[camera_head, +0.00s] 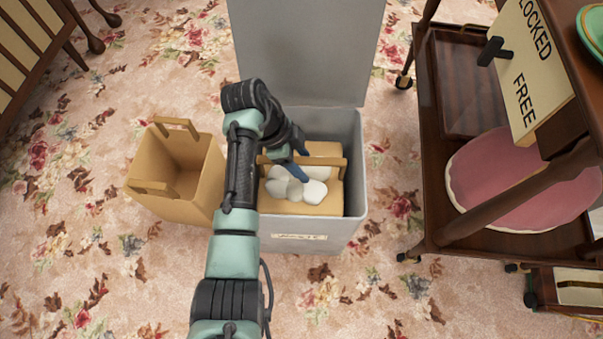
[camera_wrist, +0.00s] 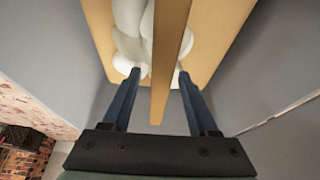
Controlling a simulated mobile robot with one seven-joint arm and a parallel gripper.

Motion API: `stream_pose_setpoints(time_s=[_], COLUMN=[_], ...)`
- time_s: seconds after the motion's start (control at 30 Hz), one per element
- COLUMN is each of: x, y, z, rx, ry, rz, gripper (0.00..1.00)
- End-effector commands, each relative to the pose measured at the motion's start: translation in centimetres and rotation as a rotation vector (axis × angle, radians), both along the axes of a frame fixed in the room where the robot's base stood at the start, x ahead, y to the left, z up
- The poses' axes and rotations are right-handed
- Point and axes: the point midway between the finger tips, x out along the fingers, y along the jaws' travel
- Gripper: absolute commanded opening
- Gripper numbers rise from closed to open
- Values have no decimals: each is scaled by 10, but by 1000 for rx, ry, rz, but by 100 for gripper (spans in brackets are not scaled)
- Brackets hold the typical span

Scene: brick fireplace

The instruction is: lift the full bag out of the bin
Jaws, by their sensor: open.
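The grey bin (camera_head: 358,215) stands open in the middle of the head view, its lid raised at the back. The full bag (camera_head: 325,205), tan with white rounded contents (camera_head: 313,191), sits inside it. A tan handle (camera_head: 328,161) runs across the bag's top. My gripper (camera_head: 299,164) reaches down into the bin over the bag, open. In the wrist view, its two blue fingers (camera_wrist: 158,75) lie on either side of the tan handle strip (camera_wrist: 167,62), with visible gaps. My arm hides the bin's left side and part of the bag.
An empty tan bag (camera_head: 180,170) with two handles stands on the flowered carpet (camera_head: 90,240), left of the bin. A dark wooden trolley (camera_head: 465,80) with a pink cushion-like round (camera_head: 510,185) and a sign (camera_head: 533,80) stands at right. Carpet is clear in front.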

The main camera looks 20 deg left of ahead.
Motion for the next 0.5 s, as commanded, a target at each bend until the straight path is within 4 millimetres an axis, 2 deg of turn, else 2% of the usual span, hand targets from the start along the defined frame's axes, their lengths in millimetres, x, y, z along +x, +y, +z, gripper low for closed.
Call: stream_pose_setpoints(time_s=[0.2,0.5], x=[0,0], y=[0,0], z=[0,0], rx=[0,0], ry=[0,0], rz=[0,1], gripper=[58,4])
